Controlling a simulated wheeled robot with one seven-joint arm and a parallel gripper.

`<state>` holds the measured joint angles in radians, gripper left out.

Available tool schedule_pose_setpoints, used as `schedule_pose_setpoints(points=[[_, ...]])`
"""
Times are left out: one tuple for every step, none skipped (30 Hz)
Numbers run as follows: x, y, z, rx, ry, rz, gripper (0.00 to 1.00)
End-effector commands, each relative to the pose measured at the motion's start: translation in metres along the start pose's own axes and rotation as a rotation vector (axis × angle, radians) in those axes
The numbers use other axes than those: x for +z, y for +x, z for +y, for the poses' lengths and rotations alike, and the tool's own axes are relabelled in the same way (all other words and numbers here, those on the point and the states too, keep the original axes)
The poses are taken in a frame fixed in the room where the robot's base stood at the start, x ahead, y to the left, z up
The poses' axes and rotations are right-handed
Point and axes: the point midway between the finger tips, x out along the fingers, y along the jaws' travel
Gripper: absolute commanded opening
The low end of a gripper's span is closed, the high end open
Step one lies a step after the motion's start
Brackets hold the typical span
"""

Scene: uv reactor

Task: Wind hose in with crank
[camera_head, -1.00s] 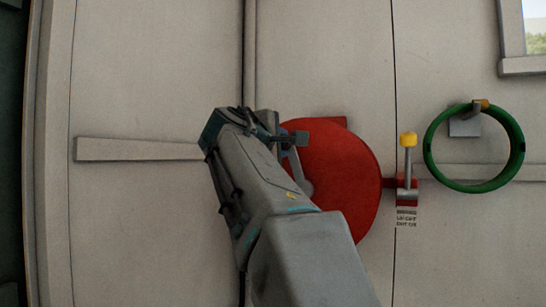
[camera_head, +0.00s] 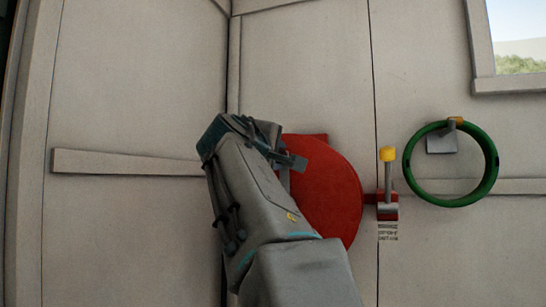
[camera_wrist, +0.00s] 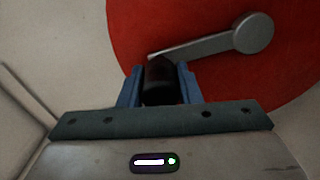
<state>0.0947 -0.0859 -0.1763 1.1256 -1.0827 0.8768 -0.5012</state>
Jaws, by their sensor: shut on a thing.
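The red hose reel (camera_head: 328,190) is a round disc on the pale wall, partly hidden behind my arm in the head view. In the wrist view the reel (camera_wrist: 150,35) fills the top, with a grey crank arm (camera_wrist: 215,42) running from a round hub at the right down to a dark handle (camera_wrist: 160,82). My gripper (camera_wrist: 160,88) has its two blue fingers on either side of this handle and is shut on it. In the head view my gripper (camera_head: 285,158) is at the reel's left edge, and the handle is hidden there. No hose can be made out on the reel.
Right of the reel is a valve with a yellow-tipped lever (camera_head: 388,168) on a red fitting, with a small label below. A window (camera_head: 518,45) is at upper right. A rail (camera_head: 120,162) crosses the left wall.

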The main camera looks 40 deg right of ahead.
Motion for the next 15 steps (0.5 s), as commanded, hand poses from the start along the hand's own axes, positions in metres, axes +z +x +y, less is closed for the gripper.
schedule_pose_setpoints(points=[[0.0055, 0.0002, 0.0025, 0.004, 0.0, -0.012, 0.0], [0.0055, 0.0002, 0.0024, 0.004, -0.001, -0.013, 0.0], [0.0055, 0.0003, 0.0023, 0.003, -0.001, -0.013, 0.42], [0.0052, 0.0003, 0.0021, 0.003, -0.001, -0.012, 0.5], [0.0047, 0.0002, 0.0018, 0.002, -0.001, -0.011, 0.52], [0.0038, 0.0, 0.0014, 0.002, -0.001, -0.009, 0.52], [0.003, -0.0002, 0.0011, 0.001, -0.001, -0.008, 0.52], [0.0023, -0.0004, 0.0007, 0.001, -0.002, -0.006, 0.52], [0.0013, -0.0006, 0.0003, 0.0, -0.002, -0.004, 0.52], [0.0008, -0.0007, 0.0001, 0.0, -0.002, -0.003, 0.52], [0.0003, -0.0009, -0.0001, -0.001, -0.002, -0.002, 0.52], [-0.0002, -0.0012, -0.0004, -0.001, -0.002, -0.001, 0.52], [-0.0004, -0.0018, -0.0005, -0.001, -0.002, 0.0, 0.52], [-0.0005, -0.0029, -0.0007, -0.001, -0.002, 0.0, 0.52], [-0.0007, -0.0052, -0.0012, -0.001, -0.002, 0.001, 0.52]])
